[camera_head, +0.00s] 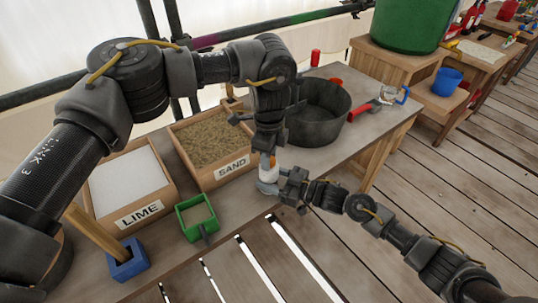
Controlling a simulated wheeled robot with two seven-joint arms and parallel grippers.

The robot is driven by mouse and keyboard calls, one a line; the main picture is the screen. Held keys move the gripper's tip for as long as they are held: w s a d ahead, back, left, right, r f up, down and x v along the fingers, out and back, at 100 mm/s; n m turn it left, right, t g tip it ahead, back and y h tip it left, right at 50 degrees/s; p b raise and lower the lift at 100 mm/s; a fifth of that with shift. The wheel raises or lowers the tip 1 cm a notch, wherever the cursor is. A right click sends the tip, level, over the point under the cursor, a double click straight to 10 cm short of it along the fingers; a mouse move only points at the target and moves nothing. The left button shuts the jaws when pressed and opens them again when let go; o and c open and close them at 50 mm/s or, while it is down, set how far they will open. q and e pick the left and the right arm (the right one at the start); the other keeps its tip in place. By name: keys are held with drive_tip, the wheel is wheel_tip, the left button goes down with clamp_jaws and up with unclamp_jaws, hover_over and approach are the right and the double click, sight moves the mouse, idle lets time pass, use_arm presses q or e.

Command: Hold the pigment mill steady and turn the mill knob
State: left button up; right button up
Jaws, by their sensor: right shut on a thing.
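The pigment mill (268,174) is a small upright thing with an orange and white body and a pale grey foot. It stands near the front edge of the workbench (225,204). My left gripper (268,152) points straight down at the mill's top and hides the knob. I cannot tell whether its fingers are closed around the knob. My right gripper (279,184) reaches in low from the right and is shut on the mill's lower body.
Left of the mill are a sand box (233,170), a lime box (108,211), a green tray (181,221) and a blue block (125,270). A black tub (320,126) stands behind, with a red-handled trowel (361,111) on its right. Slatted gaps lie in front.

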use_arm(q)
drive_tip(key=c, duration=0.5)
